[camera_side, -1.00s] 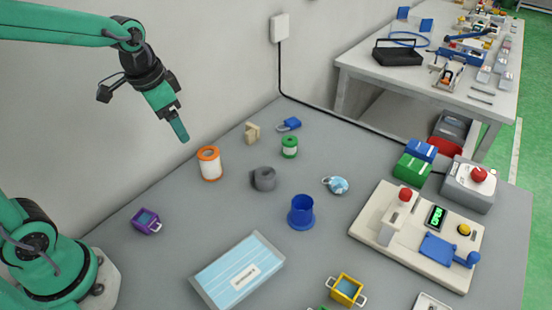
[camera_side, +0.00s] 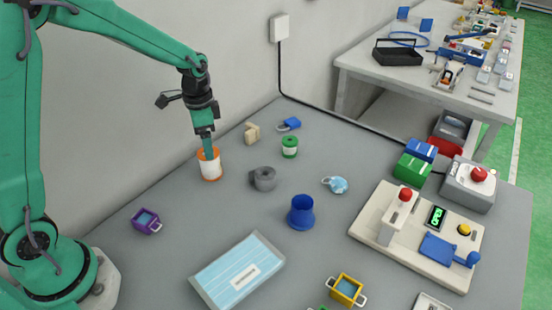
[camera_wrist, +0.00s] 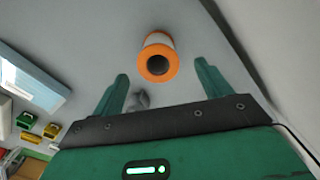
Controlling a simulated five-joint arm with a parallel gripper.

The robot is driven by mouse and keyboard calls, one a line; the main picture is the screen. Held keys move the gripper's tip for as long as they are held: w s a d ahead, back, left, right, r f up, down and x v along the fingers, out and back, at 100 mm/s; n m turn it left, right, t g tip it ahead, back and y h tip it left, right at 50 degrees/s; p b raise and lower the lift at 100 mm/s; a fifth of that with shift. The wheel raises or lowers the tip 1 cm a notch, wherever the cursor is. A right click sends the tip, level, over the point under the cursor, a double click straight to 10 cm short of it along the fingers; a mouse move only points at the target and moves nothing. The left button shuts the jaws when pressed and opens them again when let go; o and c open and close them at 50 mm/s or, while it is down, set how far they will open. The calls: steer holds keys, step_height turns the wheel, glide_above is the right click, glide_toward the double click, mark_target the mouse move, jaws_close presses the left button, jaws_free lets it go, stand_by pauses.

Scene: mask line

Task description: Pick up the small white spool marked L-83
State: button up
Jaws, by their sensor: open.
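A white spool with orange end rims (camera_side: 211,169) stands upright near the wall in the side view. No L-83 mark can be read on it. In the wrist view the orange-rimmed spool (camera_wrist: 158,58) shows its dark centre hole, ahead of and between the finger tips. My gripper (camera_side: 208,147) points down over this spool and hides part of its top. Whether it touches cannot be told. In the wrist view my gripper (camera_wrist: 162,71) has its two green fingers apart with nothing clamped. A smaller green spool with a pale band (camera_side: 289,147) stands to the right.
A grey roll (camera_side: 263,178) and a beige block (camera_side: 252,133) stand near the spool. The wall runs close behind the spool.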

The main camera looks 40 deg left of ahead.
mark_target(209, 163)
steer(key=shift+s+f, duration=0.2)
steer(key=shift+f, duration=3.7)
steer(key=c, duration=1.1)
steer(key=shift+c, duration=0.2)
steer(key=shift+r, duration=0.15)
steer(key=shift+r, duration=0.9)
steer(key=shift+d+r, duration=0.2)
steer(key=shift+r, duration=1)
steer(key=s+d+r, duration=0.5)
steer(key=d+r, duration=0.1)
steer(key=d, duration=0.4)
steer(key=shift+s+r, duration=0.15)
steer(key=shift+r, duration=0.15)
